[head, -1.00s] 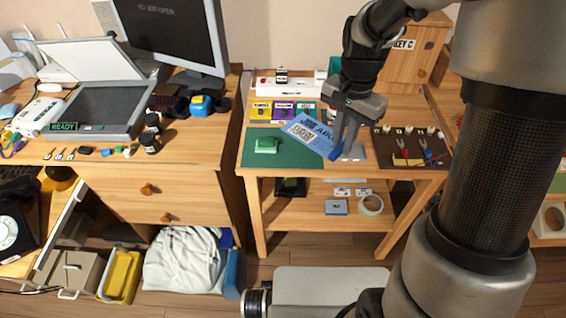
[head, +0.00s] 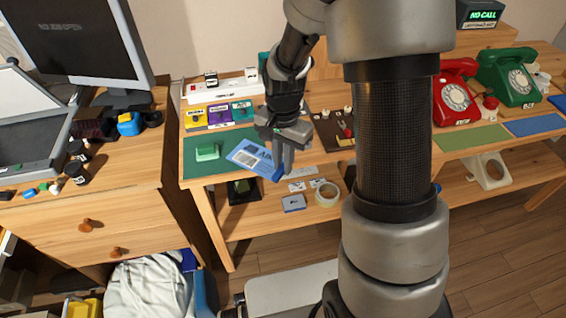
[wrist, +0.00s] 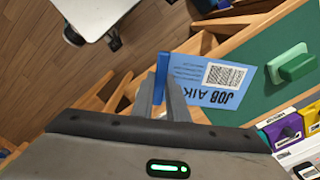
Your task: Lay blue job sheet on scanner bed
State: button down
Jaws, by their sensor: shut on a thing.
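The blue job sheet (head: 246,151), printed with black lettering and a white code square, shows at the front right of the green mat (head: 194,164). My gripper (head: 279,174) is shut on its raised blue tab, at the sheet's right end. In the wrist view the tab (wrist: 160,78) stands between my fingertips, and the sheet (wrist: 198,72) extends past the table's front edge. Whether the sheet touches the mat is unclear. The scanner (head: 35,143) is on the wooden desk at far left, lid raised, its dark bed (head: 25,140) partly cut off by the picture edge.
A green block (head: 207,152) sits on the mat beside the sheet. A monitor (head: 85,45) and dark bottles (head: 76,160) stand on the left desk. A gap separates the desk and middle table. Red (head: 455,92) and green (head: 510,78) phones stand right.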

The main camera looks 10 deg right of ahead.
jog(key=shift+f, duration=0.1)
jog(key=c, duration=2.2)
grip_release()
jog(key=shift+f, duration=0.1)
jog(key=o, duration=0.5)
jog(key=shift+c, duration=0.2)
